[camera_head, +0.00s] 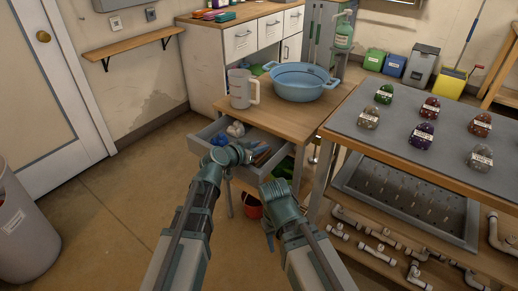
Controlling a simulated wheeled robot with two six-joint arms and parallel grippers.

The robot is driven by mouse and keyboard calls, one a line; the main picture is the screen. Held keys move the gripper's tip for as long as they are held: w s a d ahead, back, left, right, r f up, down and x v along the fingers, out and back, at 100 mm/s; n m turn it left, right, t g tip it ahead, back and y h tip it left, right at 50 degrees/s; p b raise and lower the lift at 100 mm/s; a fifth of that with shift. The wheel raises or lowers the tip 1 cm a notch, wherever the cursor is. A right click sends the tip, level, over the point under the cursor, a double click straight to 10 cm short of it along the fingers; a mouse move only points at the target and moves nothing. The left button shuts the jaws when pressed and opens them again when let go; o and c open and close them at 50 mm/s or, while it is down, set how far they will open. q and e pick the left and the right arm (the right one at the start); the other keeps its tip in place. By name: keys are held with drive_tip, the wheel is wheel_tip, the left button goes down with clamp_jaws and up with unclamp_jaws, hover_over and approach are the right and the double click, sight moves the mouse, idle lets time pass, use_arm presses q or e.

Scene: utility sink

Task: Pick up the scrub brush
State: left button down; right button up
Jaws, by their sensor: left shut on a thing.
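My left gripper (248,153) is over the open drawer (203,143) below the wooden worktop, its fingers pointing right. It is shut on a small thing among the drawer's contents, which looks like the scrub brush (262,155). The brush is small and partly hidden by the gripper, so its outline is unclear. I cannot tell whether it is lifted off the drawer floor. My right gripper (278,190) is lower and to the right, in front of the worktop. Its fingertips are not clear, and I see nothing held in it.
A light blue basin (300,84) and a pale jug (240,88) stand on the worktop (290,121). White crumpled items (236,129) lie in the drawer. A grey-topped table (395,140) with several labelled stones is close on the right. An orange-red bucket (252,207) stands below.

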use_arm(q)
wheel_tip(320, 180, up, 10)
drive_tip(key=p, duration=0.9)
